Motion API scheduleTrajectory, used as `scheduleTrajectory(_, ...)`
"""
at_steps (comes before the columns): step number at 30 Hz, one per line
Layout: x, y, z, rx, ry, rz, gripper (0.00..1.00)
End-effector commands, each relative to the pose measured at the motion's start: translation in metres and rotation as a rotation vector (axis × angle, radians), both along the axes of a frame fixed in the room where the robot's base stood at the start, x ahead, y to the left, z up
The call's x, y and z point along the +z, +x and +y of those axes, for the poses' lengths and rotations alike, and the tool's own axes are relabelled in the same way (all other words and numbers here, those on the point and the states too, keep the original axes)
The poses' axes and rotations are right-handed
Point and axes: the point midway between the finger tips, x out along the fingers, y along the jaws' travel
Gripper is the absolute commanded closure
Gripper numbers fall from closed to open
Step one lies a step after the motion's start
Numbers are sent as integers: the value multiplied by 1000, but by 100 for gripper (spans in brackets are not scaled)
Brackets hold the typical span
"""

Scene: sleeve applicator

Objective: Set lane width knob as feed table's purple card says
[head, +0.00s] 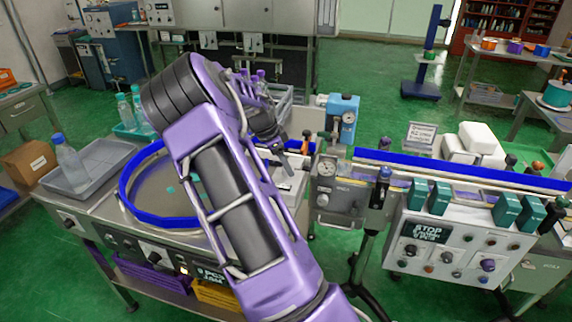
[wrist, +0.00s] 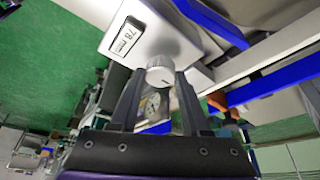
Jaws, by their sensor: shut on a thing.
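In the wrist view a pale round lane width knob (wrist: 159,70) sits on a white housing (wrist: 185,38). My gripper (wrist: 160,78) has its two dark fingers closed on either side of the knob. A small display (wrist: 125,37) beside it reads 78 mm. A dark pointer line shows on the knob's face. In the head view my gripper (head: 288,165) reaches down to the white housing (head: 291,187) between the round feed table (head: 150,215) and the conveyor; the knob is hidden there. I cannot make out a purple card in either view.
A gauge unit (head: 333,180) and a blue box with a dial (head: 341,118) stand just right of my gripper. A grey tray (head: 95,165) sits left of the feed table.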

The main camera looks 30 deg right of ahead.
Motion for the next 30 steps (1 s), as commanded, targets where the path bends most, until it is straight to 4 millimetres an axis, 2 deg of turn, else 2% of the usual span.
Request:
scheduleTrajectory(17,-1,0,1,-29,3,-1,100)
scheduleTrajectory(18,-1,0,1,-29,3,-1,46)
scheduleTrajectory(21,-1,0,1,-28,2,0,28)
scheduleTrajectory(22,-1,0,1,-28,2,0,24)
scheduleTrajectory(30,0,0,0,-27,1,0,24)
